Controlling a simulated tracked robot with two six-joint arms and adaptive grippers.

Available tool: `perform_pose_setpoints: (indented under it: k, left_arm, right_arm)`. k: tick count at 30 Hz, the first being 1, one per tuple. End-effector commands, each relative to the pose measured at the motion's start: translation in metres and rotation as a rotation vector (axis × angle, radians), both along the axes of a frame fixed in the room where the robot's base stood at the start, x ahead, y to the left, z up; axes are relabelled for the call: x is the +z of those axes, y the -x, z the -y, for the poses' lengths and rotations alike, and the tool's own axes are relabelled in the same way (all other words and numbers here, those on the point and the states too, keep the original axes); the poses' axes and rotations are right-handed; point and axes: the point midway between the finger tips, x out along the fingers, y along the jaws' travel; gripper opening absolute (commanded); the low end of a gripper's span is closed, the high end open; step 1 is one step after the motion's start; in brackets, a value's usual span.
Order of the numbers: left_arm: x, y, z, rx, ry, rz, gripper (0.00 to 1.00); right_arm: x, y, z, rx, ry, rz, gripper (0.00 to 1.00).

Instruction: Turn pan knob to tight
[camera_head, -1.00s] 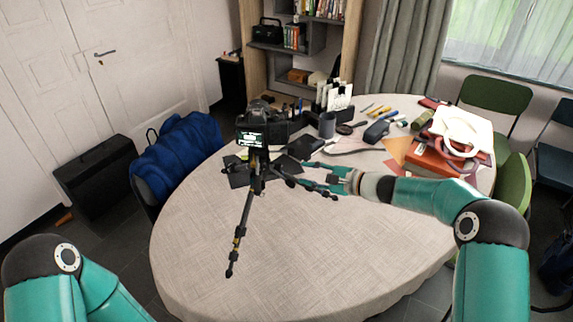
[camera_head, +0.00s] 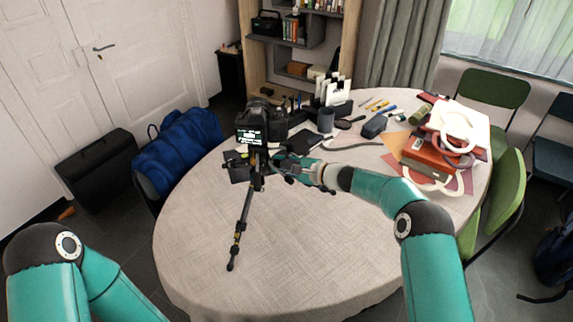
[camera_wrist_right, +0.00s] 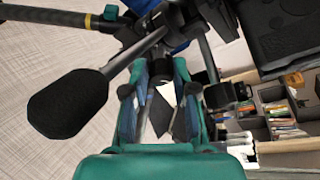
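The tripod (camera_head: 241,232) stands on the round table with a black camera (camera_head: 262,122) on top, its lit screen facing me. My right gripper (camera_head: 284,168) reaches in from the right, beside the tripod head just below the camera. In the right wrist view its two fingers (camera_wrist_right: 157,82) are apart, with table and paper showing between them. A black foam-ended handle (camera_wrist_right: 70,102) is left of the fingers. A small black knob-like part (camera_wrist_right: 226,95) is just right of them; I cannot tell whether this is the pan knob. My left gripper is out of view.
A stack of books with white rings (camera_head: 458,130) stands at the table's right. A blue jacket (camera_head: 180,150) hangs on a chair at left. The front of the table is clear.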

Motion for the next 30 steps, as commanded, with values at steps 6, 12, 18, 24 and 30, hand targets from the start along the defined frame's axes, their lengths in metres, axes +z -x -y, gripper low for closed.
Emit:
perform_pose_setpoints:
  k: [6, 12, 18, 24, 30]
  left_arm:
    - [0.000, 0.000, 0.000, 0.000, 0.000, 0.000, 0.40]
    - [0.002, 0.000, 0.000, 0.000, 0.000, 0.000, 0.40]
    - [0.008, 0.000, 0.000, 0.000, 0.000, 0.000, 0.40]
    - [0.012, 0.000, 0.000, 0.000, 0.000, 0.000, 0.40]
    - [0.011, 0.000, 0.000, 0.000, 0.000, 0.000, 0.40]
  right_arm:
    - [-0.001, 0.001, 0.000, 0.001, 0.001, -0.001, 0.00]
    - [-0.001, 0.001, 0.000, 0.003, -0.014, -0.040, 0.00]
    - [0.001, 0.000, 0.000, 0.005, -0.063, -0.173, 0.00]
    - [0.000, 0.000, 0.000, 0.006, -0.117, -0.322, 0.00]
    - [-0.002, 0.000, 0.000, 0.006, -0.158, -0.440, 0.00]
